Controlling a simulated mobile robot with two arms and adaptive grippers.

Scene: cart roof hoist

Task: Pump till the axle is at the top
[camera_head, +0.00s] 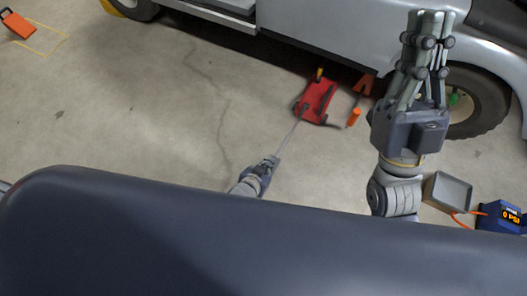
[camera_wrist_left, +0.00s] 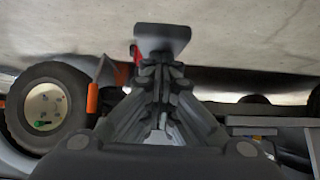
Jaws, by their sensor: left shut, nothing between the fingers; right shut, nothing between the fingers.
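The red floor jack (camera_head: 318,98) stands on the floor at the truck's side, partly under it. Its thin grey handle (camera_head: 291,138) slants toward me to my left gripper (camera_head: 272,160). In the left wrist view the left gripper (camera_wrist_left: 162,68) is shut, with a dark grey block (camera_wrist_left: 162,38) just beyond its fingertips. I cannot tell whether they touch. A bit of red shows behind the block. My right gripper (camera_head: 428,18) is shut and empty, raised with fingers upward in front of the truck (camera_head: 335,40). The axle is hidden under the truck.
An orange stand (camera_head: 364,86) and an upright orange piece (camera_head: 353,117) are right of the jack. Floor on the left is mostly clear.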

